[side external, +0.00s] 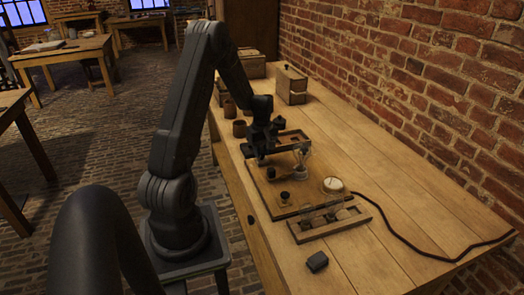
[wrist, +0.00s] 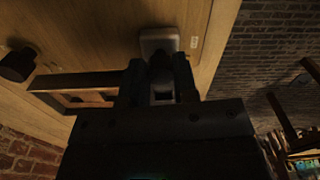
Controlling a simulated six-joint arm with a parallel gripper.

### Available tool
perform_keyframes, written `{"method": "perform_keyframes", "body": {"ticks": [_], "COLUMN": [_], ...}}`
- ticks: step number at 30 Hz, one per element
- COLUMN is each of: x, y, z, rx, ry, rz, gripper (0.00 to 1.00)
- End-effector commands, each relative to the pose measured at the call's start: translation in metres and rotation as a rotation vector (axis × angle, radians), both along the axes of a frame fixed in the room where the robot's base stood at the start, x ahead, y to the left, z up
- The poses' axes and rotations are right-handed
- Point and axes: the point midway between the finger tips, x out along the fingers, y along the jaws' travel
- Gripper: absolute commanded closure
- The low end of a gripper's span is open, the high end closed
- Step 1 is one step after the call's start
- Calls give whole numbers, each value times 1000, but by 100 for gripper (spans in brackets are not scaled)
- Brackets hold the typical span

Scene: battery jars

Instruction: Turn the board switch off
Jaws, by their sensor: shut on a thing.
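The wooden board (side external: 262,194) lies on the bench with a round white-faced meter (side external: 333,184) and dark knobs on it. My gripper (side external: 261,158) is low over the board's far left end and hides the switch there in the side view. In the wrist view my gripper (wrist: 160,82) is shut on the switch lever, whose end shows between the fingers. The switch's pale grey base (wrist: 158,35) shows just beyond the fingertips. Whether the lever stands on or off cannot be told.
A dark knob (side external: 285,198) and a glass jar (side external: 301,168) stand near the gripper. A wooden rack (side external: 308,234) with glass jars and a dark block (side external: 317,261) sit in front. A cable (side external: 410,244) runs right.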

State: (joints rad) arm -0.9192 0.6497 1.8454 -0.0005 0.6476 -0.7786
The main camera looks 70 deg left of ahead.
Motion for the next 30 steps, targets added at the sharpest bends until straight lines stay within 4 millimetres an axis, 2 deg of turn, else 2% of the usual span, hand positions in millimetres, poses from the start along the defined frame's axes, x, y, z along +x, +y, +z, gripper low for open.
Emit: {"method": "perform_keyframes", "body": {"ticks": [9, 22, 23, 30], "x": [1, 0, 0, 0], "y": [1, 2, 2, 1], "z": [1, 1, 1, 1], "rx": [4, 5, 5, 2], "ry": [-2, -3, -3, -2], "rz": [79, 87, 87, 86], "gripper": [97, 97, 70, 47]}}
